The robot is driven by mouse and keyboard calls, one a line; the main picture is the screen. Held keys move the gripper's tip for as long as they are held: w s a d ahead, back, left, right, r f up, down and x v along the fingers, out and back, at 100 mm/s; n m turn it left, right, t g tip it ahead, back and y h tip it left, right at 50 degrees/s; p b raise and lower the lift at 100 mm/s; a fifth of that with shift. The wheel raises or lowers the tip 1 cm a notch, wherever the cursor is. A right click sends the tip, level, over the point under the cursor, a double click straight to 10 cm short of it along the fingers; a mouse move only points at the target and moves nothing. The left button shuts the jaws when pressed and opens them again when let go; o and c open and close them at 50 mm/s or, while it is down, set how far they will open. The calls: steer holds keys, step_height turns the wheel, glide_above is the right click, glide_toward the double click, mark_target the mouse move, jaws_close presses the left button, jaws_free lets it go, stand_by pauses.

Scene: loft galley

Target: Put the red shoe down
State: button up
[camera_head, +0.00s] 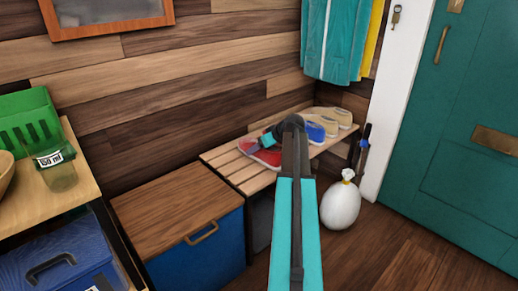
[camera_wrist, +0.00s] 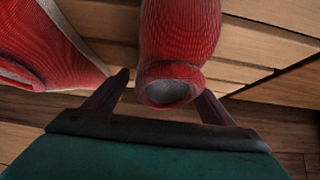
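Red footwear (camera_head: 266,156) is at the left part of the slatted bench (camera_head: 226,160) in the head view, partly hidden by my arm. In the wrist view one red ribbed shoe (camera_wrist: 180,38) lies between my fingers, its grey-rimmed end toward me. A second red shoe (camera_wrist: 45,45) with a pale edge is at the upper left. My gripper (camera_wrist: 165,85) has its fingers spread around the near end of the first shoe. A small gap shows at the left finger; contact at the right is unclear.
Blue (camera_head: 318,128) and beige (camera_head: 338,116) shoes stand farther right on the bench. A wood-topped blue chest (camera_head: 175,204) adjoins its left end. A white sack (camera_head: 340,205) stands on the floor, right. Teal coats (camera_head: 333,40) hang above. Bare slats show left of the red footwear.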

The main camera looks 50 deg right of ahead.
steer(key=shift+s+r, duration=0.1)
steer(key=shift+r, duration=0.05)
steer(key=p+v, duration=0.4)
steer(key=v, duration=0.7)
steer(key=shift+s+r, duration=0.25)
stand_by(0.5)
